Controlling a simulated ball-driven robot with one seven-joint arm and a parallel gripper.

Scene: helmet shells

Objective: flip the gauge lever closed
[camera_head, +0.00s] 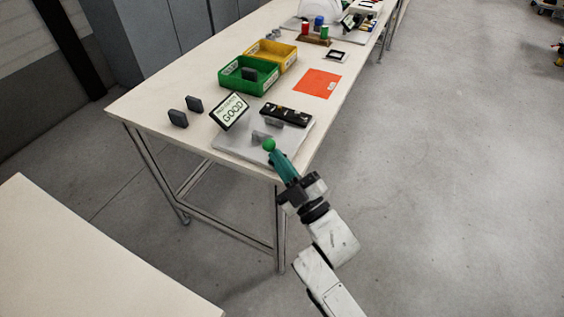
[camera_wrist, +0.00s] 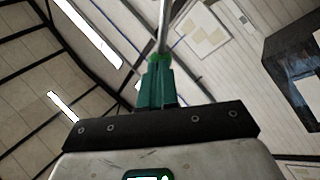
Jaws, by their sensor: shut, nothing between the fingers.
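The gauge stands on a light grey plate (camera_head: 238,146) at the near end of the table, with a black bar (camera_head: 286,115) and small grey blocks on it. The lever's green ball knob (camera_head: 268,144) shows at the plate's front side. My gripper (camera_head: 274,156) has teal fingers, shut and empty. The lever's lower end is hidden.
A tilted display reading GOOD (camera_head: 229,111) stands behind the plate's left. Two dark blocks (camera_head: 178,118) are further left. A green bin (camera_head: 236,85), a yellow bin (camera_head: 284,52) and an orange mat (camera_head: 318,83) lie beyond. Open floor is to the right.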

